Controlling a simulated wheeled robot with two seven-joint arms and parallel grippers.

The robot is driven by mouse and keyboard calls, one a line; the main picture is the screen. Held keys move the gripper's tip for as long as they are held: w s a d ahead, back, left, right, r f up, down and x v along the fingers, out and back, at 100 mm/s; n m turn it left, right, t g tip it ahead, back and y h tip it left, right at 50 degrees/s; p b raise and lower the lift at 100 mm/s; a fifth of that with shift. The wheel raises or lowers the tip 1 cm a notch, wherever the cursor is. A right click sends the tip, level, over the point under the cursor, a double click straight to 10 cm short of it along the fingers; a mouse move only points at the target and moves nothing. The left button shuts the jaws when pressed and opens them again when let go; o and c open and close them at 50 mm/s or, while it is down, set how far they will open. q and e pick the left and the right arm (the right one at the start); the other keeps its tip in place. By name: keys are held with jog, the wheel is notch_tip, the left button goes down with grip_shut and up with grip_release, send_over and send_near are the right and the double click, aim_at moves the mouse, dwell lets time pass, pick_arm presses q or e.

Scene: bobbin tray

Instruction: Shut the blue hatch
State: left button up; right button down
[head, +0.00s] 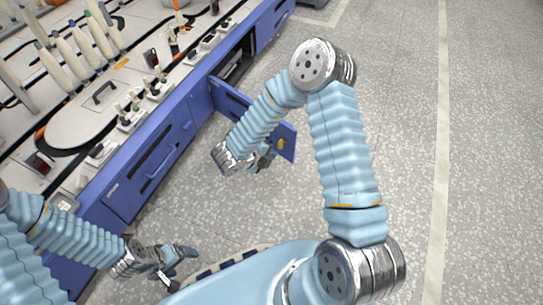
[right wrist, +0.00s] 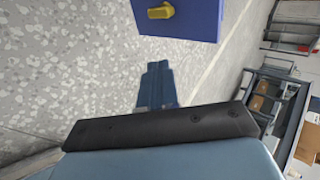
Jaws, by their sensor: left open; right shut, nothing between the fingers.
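The blue hatch (head: 289,136) stands swung open from the long blue cabinet in the head view, part of it hidden behind my right arm. It has a yellow knob (head: 281,144). In the right wrist view the hatch (right wrist: 200,20) and its knob (right wrist: 160,11) show at the top edge. My right gripper (head: 264,162) is shut and empty, close beside the hatch's free end; its closed fingers (right wrist: 155,85) point toward the hatch. My left gripper (head: 182,264) is open and empty, low at the left, in front of the cabinet.
The blue cabinet (head: 160,150) carries a white worktop with bobbins, a round-ended plate with a handle and small devices. An open compartment (head: 235,66) shows behind the hatch. The speckled floor (head: 400,100) to the right is clear. Shelving (right wrist: 275,95) stands at right in the wrist view.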

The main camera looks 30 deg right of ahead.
aim_at(293, 146)
jog(key=x, duration=0.3)
jog(key=b+x, duration=0.1)
jog(key=x, duration=0.2)
jog(key=d+r+x, duration=0.1)
jog(key=x, duration=0.2)
jog(key=shift+w+d+b, duration=0.15)
jog(key=shift+w+b, duration=0.1)
jog(key=shift+b, duration=0.1)
jog(key=shift+w+d+r, duration=0.1)
jog(key=shift+w+d, duration=0.15)
jog(key=shift+d, duration=0.3)
